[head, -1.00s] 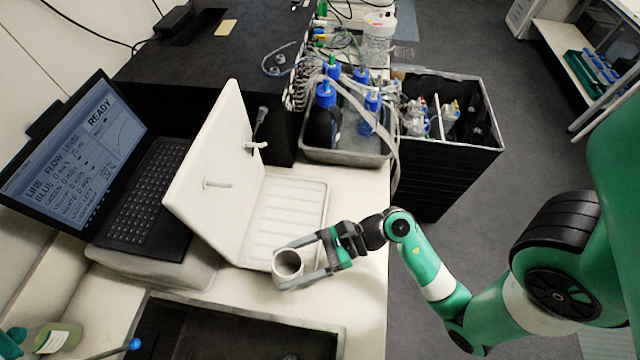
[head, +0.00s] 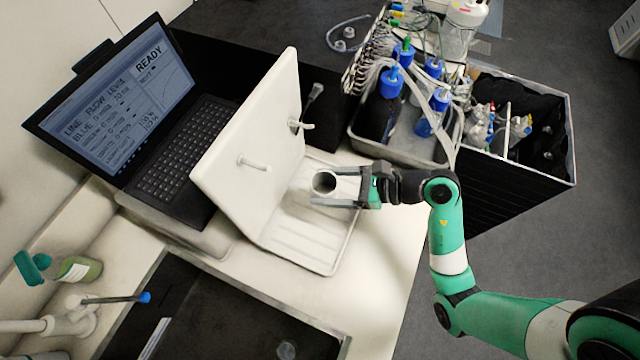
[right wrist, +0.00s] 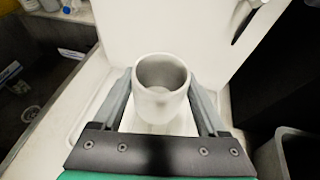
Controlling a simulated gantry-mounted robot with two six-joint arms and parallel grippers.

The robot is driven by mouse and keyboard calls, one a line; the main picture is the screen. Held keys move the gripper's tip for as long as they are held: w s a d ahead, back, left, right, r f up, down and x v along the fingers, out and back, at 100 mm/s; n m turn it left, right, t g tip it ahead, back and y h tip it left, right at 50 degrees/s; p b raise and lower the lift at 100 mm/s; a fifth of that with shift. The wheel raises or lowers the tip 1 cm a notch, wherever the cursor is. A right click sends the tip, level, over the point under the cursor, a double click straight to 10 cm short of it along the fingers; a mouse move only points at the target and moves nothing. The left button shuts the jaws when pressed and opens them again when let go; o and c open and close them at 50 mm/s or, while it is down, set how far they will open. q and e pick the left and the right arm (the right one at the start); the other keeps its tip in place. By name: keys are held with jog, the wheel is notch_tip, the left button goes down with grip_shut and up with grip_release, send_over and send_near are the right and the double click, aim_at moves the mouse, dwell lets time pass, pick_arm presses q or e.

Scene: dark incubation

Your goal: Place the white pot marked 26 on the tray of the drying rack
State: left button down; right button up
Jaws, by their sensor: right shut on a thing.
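The white pot (head: 323,184) is a plain open cylinder; no number shows on the sides I see. My right gripper (head: 324,187) is shut on it, one finger on each side. In the right wrist view the pot (right wrist: 162,90) stands upright between the fingers. The drying rack has a tall white back panel (head: 250,140) with pegs and a ribbed white tray (head: 305,245) at its foot. The pot is over the upper part of the tray, near the panel. I cannot tell whether it touches the tray. My left gripper is out of view.
A laptop (head: 185,160) stands left of the rack. A grey tub (head: 410,150) with blue-capped bottles stands just behind the gripper. A dark sink (head: 220,310) lies in front. The tray's near part and the counter (head: 385,250) to its right are clear.

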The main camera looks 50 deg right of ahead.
aim_at(320, 185)
jog(key=w+d+f, duration=0.1)
jog(key=f, duration=0.1)
jog(key=w+d+f, duration=0.1)
jog(key=f, duration=0.1)
jog(key=w+d+f+b, duration=0.1)
jog(key=w+f, duration=0.1)
jog(key=shift+w, duration=0.1)
jog(key=shift+f, duration=1.55)
jog(key=shift+f, duration=0.2)
jog(key=o, duration=1.5)
jog(key=shift+c, duration=0.2)
jog(key=shift+r, duration=0.1)
